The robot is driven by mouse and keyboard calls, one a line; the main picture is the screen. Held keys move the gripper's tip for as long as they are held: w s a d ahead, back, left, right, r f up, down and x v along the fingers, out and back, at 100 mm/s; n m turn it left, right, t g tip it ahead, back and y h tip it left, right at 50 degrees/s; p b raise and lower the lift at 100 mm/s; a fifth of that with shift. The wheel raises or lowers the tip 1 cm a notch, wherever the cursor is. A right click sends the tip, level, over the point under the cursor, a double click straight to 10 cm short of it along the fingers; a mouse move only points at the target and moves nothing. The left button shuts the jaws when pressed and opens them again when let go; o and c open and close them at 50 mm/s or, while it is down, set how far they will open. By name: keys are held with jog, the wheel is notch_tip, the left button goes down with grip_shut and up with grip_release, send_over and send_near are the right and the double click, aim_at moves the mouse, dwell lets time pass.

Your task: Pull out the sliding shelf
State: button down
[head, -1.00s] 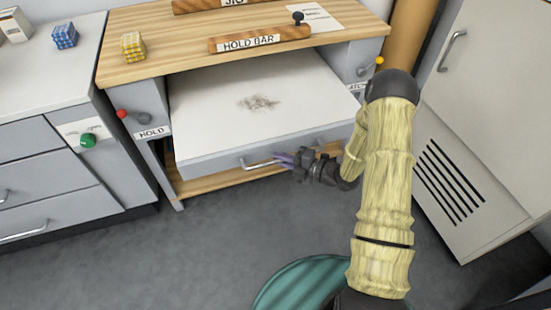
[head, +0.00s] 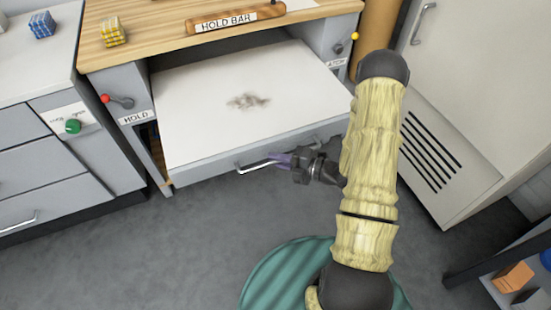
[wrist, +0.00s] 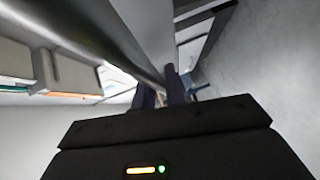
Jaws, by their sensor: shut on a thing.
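The sliding shelf (head: 210,115) is a white panel with a dark smudge and a grey front edge. It stands well out from under the wooden bench top. A metal bar handle (head: 252,167) is on its front. My gripper (head: 280,161) is shut on this handle near its right part. In the wrist view the handle (wrist: 125,50) runs as a grey bar up to my gripper's dark fingers (wrist: 160,90). The lever with a red knob (head: 106,99) is by the HOLD label at left; a yellow-knobbed lever (head: 354,36) is at right.
The wooden bench top (head: 150,35) carries a HOLD BAR block (head: 235,20) and a yellow checked cube (head: 112,32). A grey cabinet (head: 455,110) stands at right, drawers (head: 50,190) at left. A low rack (head: 500,275) is at lower right. The floor in front is clear.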

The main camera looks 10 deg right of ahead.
jog(key=c, duration=1.5)
grip_release()
jog(key=shift+w, duration=0.1)
jog(key=shift+o, duration=0.2)
jog(key=p+v, duration=0.3)
jog(key=v, duration=1.4)
jog(key=shift+d, duration=0.2)
